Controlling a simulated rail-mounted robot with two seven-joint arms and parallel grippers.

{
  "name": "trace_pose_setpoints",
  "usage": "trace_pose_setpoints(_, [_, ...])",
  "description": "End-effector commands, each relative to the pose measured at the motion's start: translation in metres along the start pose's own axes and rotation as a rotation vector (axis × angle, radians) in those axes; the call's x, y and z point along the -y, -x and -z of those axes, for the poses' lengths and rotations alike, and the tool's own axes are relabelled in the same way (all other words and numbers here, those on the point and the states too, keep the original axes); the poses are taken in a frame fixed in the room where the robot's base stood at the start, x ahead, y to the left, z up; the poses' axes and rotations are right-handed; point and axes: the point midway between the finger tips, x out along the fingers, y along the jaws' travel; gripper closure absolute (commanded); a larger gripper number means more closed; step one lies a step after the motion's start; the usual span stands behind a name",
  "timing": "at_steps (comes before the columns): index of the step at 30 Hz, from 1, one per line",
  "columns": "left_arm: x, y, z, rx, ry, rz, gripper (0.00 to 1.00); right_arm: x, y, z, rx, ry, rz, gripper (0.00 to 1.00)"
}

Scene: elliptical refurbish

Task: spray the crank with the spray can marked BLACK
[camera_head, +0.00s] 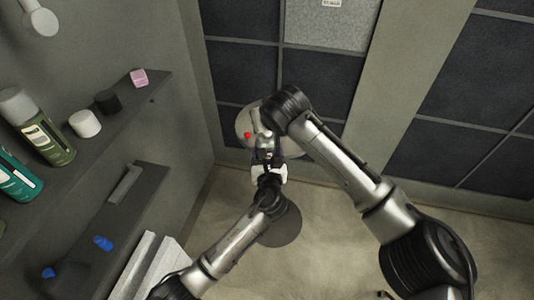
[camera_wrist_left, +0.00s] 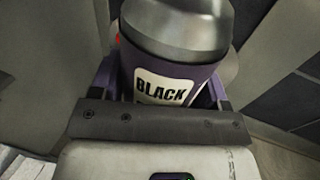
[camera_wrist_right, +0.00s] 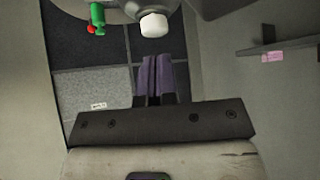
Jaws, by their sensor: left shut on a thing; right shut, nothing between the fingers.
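The spray can (camera_wrist_left: 165,55) fills the left wrist view; it has a grey metal top, a dark body and a label reading BLACK. My left gripper (camera_head: 266,158) is shut around this can, in front of a pale round disc (camera_head: 244,122). A small red knob (camera_head: 247,135) shows against the disc. In the right wrist view, a green piece with a red tip (camera_wrist_right: 97,18) and a white knob-like piece (camera_wrist_right: 154,25) are at the top. I cannot tell for certain which part is the crank. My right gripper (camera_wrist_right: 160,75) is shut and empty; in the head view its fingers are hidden.
A wall shelf (camera_head: 95,128) at left holds a green can (camera_head: 45,135), a teal can (camera_head: 15,175), a white lid (camera_head: 85,122), a black lid (camera_head: 107,101) and a pink block (camera_head: 139,78). A lower shelf (camera_head: 105,225) has blue items.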

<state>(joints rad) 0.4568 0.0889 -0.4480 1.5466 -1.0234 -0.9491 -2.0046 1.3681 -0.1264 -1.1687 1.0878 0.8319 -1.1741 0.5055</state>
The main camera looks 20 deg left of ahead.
Motion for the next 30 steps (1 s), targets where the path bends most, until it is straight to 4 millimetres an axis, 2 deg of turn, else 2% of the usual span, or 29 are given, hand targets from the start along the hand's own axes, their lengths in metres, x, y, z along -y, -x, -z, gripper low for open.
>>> trace_pose_setpoints(14, [0.000, 0.000, -0.001, 0.002, 0.001, 0.000, 0.59, 0.000, -0.002, -0.002, 0.000, 0.000, 0.000, 1.00])
trace_pose_setpoints(30, [0.000, 0.000, -0.001, 0.002, 0.001, 0.000, 0.59, 0.000, -0.013, -0.012, 0.001, 0.000, 0.001, 1.00])
